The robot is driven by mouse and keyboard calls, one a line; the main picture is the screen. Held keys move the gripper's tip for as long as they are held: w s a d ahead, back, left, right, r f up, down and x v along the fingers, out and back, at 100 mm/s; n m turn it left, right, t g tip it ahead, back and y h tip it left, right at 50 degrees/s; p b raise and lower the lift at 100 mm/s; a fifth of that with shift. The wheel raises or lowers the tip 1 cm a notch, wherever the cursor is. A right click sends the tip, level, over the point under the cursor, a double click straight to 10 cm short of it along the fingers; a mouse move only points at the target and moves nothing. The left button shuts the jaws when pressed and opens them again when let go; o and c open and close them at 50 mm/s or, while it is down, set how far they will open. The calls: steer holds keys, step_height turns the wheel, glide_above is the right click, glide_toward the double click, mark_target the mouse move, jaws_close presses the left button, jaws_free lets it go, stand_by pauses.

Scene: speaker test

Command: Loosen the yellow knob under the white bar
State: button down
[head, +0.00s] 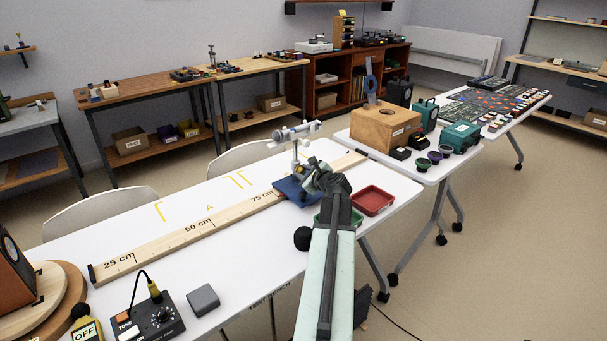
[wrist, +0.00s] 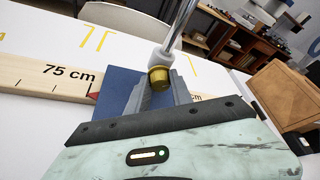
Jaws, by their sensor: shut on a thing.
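The yellow knob (wrist: 159,78) shows in the wrist view, at the lower end of a pale fitting on a shiny upright rod (wrist: 181,25). My gripper (wrist: 160,84) has its two grey fingers on either side of the knob and is shut on it. In the head view, the white bar (head: 298,131) lies roughly level on top of a stand. My gripper (head: 313,176) is in front of the stand's post, and the knob is hidden there. The stand's blue base (head: 292,192) sits across the wooden ruler (head: 190,229), near the 75 cm mark.
A red tray (head: 372,201) and a partly hidden green tray lie right of the stand. A dark control box (head: 152,318) and a grey block (head: 203,299) are at the table's front left. The white table (head: 130,217) behind the ruler is mostly clear.

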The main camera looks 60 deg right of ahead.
stand_by(0.3)
steer(key=c, duration=1.1)
jaws_free()
steer(key=p+v, duration=0.2)
steer(key=v, duration=0.5)
steer(key=shift+s+a+r, duration=0.15)
steer(key=shift+s+a, duration=0.05)
steer(key=shift+s, duration=0.1)
steer(key=shift+p, duration=0.3)
